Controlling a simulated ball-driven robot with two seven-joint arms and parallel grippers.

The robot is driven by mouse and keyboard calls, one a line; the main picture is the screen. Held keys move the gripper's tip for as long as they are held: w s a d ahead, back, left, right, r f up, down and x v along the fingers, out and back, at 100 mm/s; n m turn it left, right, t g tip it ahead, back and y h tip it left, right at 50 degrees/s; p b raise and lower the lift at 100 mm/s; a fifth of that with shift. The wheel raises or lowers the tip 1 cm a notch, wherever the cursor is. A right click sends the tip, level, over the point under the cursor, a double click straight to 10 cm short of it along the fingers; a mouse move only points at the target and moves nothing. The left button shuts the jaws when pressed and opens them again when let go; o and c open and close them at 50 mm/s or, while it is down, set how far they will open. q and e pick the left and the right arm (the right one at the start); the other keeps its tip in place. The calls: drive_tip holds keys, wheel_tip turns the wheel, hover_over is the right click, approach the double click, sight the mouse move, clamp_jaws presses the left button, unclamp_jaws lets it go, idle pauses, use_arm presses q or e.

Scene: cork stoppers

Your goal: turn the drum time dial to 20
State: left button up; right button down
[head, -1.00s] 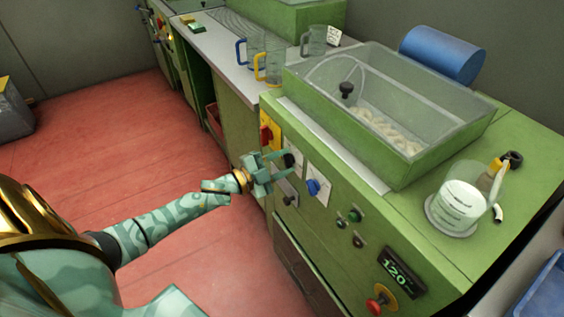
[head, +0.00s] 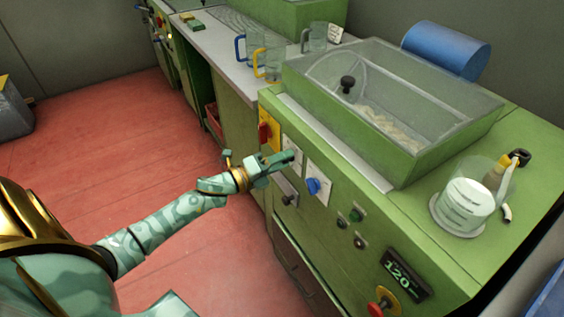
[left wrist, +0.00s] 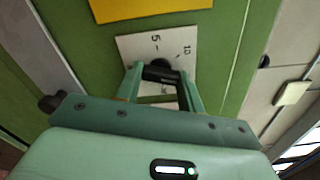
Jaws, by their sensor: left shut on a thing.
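The drum time dial is a black knob (left wrist: 163,75) on a white plate (left wrist: 140,45), with the numbers 5 and 10 readable in the left wrist view. In the head view its plate (head: 293,150) shows on the green front panel, with the knob mostly hidden behind my fingers. My left gripper (head: 284,160) reaches it from the left. In the left wrist view the gripper (left wrist: 160,86) is shut on the knob, one finger on each side. The knob's pointer and the mark for 20 cannot be made out. My right gripper is not in view.
A red switch on yellow (head: 265,133) is left of the dial, and a blue knob (head: 314,186) is right of it. Lower right are small buttons (head: 356,214), a display reading 120 (head: 402,273) and a red button (head: 378,305). A tub (head: 400,162) stands above.

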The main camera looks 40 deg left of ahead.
use_arm(q)
drive_tip(key=m, duration=0.2)
drive_tip(key=m+b, duration=0.1)
drive_tip(key=shift+f+m+b, duration=0.3)
drive_tip(key=shift+m, duration=0.1)
drive_tip(key=shift+m+b, duration=2.65)
drive_tip(key=shift+m, duration=2.35)
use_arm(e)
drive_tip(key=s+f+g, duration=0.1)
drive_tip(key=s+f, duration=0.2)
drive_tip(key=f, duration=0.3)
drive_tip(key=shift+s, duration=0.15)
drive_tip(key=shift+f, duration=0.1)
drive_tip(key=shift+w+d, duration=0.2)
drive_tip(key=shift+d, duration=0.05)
use_arm(q)
drive_tip(key=o, duration=1)
drive_tip(key=shift+r, duration=0.15)
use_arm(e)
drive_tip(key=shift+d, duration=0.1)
